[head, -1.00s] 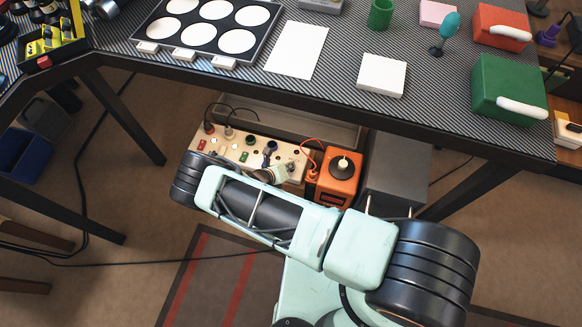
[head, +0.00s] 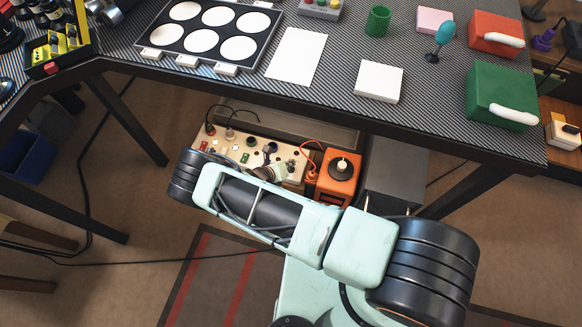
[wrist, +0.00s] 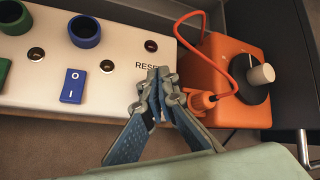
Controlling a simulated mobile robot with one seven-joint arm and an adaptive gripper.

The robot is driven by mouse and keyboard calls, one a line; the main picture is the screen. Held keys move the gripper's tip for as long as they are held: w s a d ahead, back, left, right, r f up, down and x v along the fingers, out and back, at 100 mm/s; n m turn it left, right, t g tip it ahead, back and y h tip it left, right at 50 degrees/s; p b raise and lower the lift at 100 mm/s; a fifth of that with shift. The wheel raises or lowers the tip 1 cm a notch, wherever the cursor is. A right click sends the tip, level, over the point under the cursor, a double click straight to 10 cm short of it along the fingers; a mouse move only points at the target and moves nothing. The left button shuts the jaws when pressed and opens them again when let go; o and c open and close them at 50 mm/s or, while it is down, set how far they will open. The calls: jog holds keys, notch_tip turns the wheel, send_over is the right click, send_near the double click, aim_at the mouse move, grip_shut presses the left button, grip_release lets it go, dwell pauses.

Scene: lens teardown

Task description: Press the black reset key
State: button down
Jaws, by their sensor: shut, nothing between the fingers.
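A cream control panel (wrist: 60,95) fills the left of the wrist view, with printed letters reading "RESE" (wrist: 146,66), the rest covered by my fingers. No black reset key can be made out; the panel just below the label is hidden behind my fingers. My gripper (wrist: 160,72) is shut and empty, its tips over the label near the panel's right end. I cannot tell whether the tips touch the panel. In the head view the panel (head: 219,153) lies under the table, partly covered by my arm.
A blue rocker switch (wrist: 73,86), a blue ring knob (wrist: 84,31) and several small dark round fittings sit left of my gripper. An orange box (wrist: 228,55) with a dark dial and orange cable stands close on the right. A patterned table (head: 340,60) overhangs the panel.

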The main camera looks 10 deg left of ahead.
aim_at(290, 170)
jog(key=shift+r+p, duration=1.25)
jog(key=shift+r, duration=0.7)
jog(key=shift+f, duration=0.1)
